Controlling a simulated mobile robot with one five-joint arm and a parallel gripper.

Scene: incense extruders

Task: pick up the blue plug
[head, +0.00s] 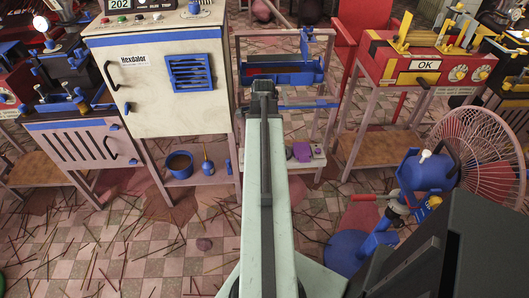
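I cannot say for certain which thing is the blue plug. One small blue piece (229,167) is at the right end of the low shelf under the cream machine, too small to make out clearly. A blue-based piece with a thin upright stem (207,163) stands to its left on the same shelf. My pale green arm reaches forward up the middle of the view. The dark part at its far end (264,88) looks like my gripper, in front of the stand with blue parts. Its fingers cannot be made out, and nothing is visibly held.
The cream machine (150,95) stands left of my arm, with a blue bucket (179,175) on its shelf. A purple object (302,152) rests on a low shelf right of my arm. A red machine (400,62) and a fan (480,150) stand right. Thin sticks litter the tiled floor (120,240).

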